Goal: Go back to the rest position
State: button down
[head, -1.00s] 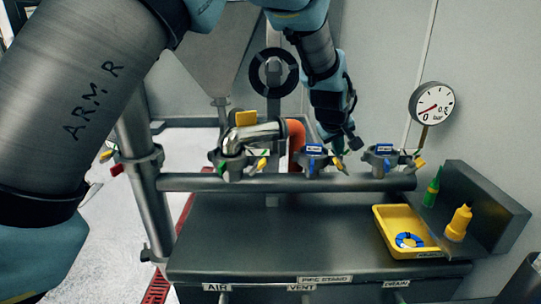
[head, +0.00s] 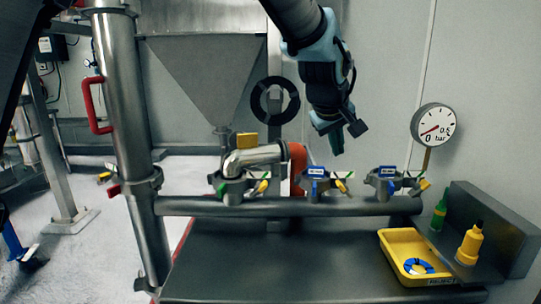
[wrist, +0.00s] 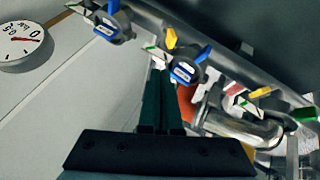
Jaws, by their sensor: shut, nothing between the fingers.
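My gripper (head: 337,146) hangs from my arm at the top centre-right of the head view. It points down, is shut and holds nothing. It is above and apart from the middle blue-tagged fitting (head: 317,184). In the wrist view my gripper's dark green fingers (wrist: 162,82) are together, with the same middle fitting (wrist: 185,68) beyond their tips.
A horizontal pipe (head: 220,206) carries a steel elbow (head: 258,155) and a right fitting (head: 386,181). A gauge (head: 432,124) is on the right wall. A yellow tray (head: 388,247) and bottles stand on the bench. A hopper (head: 203,80) stands behind.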

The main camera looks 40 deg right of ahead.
jog(key=w+a+f+n+y, duration=0.15)
jog(key=w+a+f, duration=0.25)
jog(key=w+a, duration=0.85)
jog(key=w+a+f+n+y, duration=0.1)
jog(key=w+a+f+y, duration=0.25)
jog(key=w+a, duration=0.85)
jog(key=s+a+f, duration=0.2)
jog(key=s+a, duration=0.1)
jog(key=a, duration=0.8)
jog(key=s+a+f+y, duration=0.1)
jog(key=s+a+f, duration=0.1)
jog(key=a, duration=0.9)
jog(key=s+a+f+n+g, duration=0.1)
jog(key=s+a+f, duration=0.2)
jog(key=a, duration=0.8)
jog(key=shift+s+a+y, duration=0.25)
jog(key=shift+s+y, duration=0.15)
jog(key=shift+s, duration=0.3)
